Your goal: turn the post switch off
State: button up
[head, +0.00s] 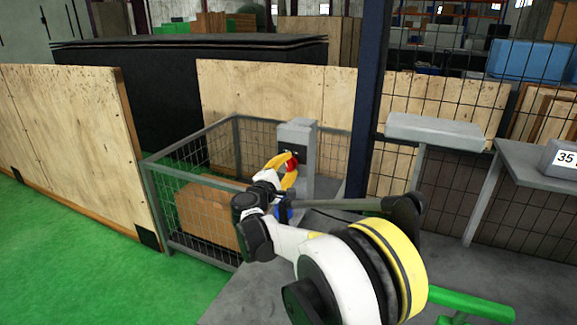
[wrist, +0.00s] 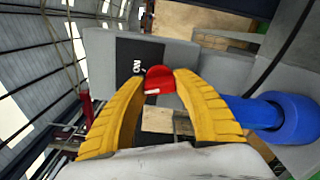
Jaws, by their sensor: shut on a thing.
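The post switch has a red knob (wrist: 160,77) on a black plate (wrist: 133,62) fixed to a grey post (head: 298,136). The plate carries white lettering that looks like "ON", seen turned in the wrist view. A small white mark shows on the knob's near edge. My gripper (head: 287,170) has two yellow curved fingers at the post's front. In the wrist view my gripper (wrist: 161,83) is shut on the red knob, one fingertip at each side. The rest of the plate, behind the knob and the right finger, is hidden.
A wire-mesh cage (head: 205,213) holding a cardboard box (head: 207,214) stands left of the post. Plywood panels (head: 270,95) rise behind it. A dark blue upright (head: 370,100) and grey tables (head: 435,130) are to the right. Green floor (head: 70,260) is open at left.

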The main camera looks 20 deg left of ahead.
dwell(0.5)
jog(key=o, duration=1.2)
jog(key=shift+w, duration=0.1)
jog(key=shift+c, duration=0.2)
jog(key=s, duration=1.2)
jog(key=shift+a, duration=0.45)
jog(key=shift+s, duration=0.1)
